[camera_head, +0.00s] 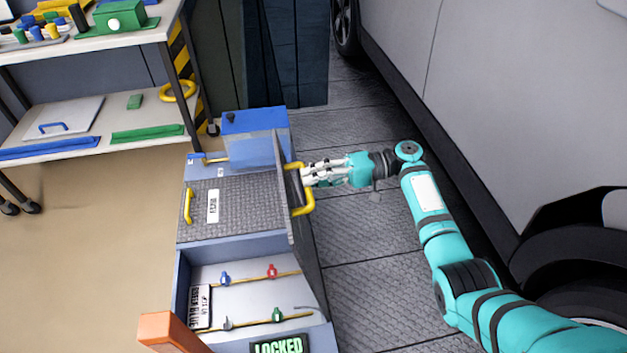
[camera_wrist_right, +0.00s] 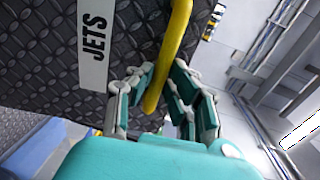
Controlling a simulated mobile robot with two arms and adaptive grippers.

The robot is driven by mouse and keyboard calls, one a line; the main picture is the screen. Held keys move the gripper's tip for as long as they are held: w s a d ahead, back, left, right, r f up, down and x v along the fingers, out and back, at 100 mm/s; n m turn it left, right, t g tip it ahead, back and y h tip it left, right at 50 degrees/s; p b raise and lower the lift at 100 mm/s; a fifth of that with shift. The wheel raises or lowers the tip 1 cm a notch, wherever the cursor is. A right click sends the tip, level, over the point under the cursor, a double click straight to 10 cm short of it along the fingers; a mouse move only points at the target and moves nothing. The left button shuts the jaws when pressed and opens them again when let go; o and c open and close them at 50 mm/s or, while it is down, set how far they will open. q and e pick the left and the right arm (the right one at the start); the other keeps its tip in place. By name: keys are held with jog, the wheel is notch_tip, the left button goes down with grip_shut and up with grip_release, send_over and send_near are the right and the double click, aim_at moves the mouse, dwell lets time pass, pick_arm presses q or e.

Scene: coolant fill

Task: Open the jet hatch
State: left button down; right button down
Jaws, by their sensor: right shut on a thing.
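The jet hatch (camera_head: 291,218) is a dark panel standing raised along the right side of the blue-grey cabinet (camera_head: 182,270), seen nearly edge-on. In the right wrist view its textured face carries a white "JETS" label (camera_wrist_right: 94,45). Its yellow handle (camera_head: 308,203) is also in the right wrist view (camera_wrist_right: 174,52). My right gripper (camera_head: 306,175) is shut on this handle, with its fingers on both sides of the bar. The open front compartment (camera_head: 235,295) shows blue, red, grey and green valves on yellow pipes. My left gripper is not in view.
A second textured hatch (camera_head: 240,200) with its own yellow handle (camera_head: 188,206) lies closed on the cabinet. A green "LOCKED" display (camera_head: 278,347) is at the front. A grey vehicle (camera_head: 500,110) stands right; a shelf (camera_head: 90,50) stands left.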

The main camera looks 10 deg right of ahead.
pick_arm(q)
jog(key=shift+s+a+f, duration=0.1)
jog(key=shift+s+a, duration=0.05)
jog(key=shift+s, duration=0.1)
pick_arm(e)
jog(key=shift+d+f, duration=0.1)
jog(key=shift+f, duration=0.2)
jog(key=c, duration=1.3)
grip_release()
jog(key=shift+r, duration=0.1)
jog(key=d, duration=0.4)
jog(key=d+r, duration=0.1)
jog(key=d, duration=0.7)
jog(key=shift+w+r, duration=0.2)
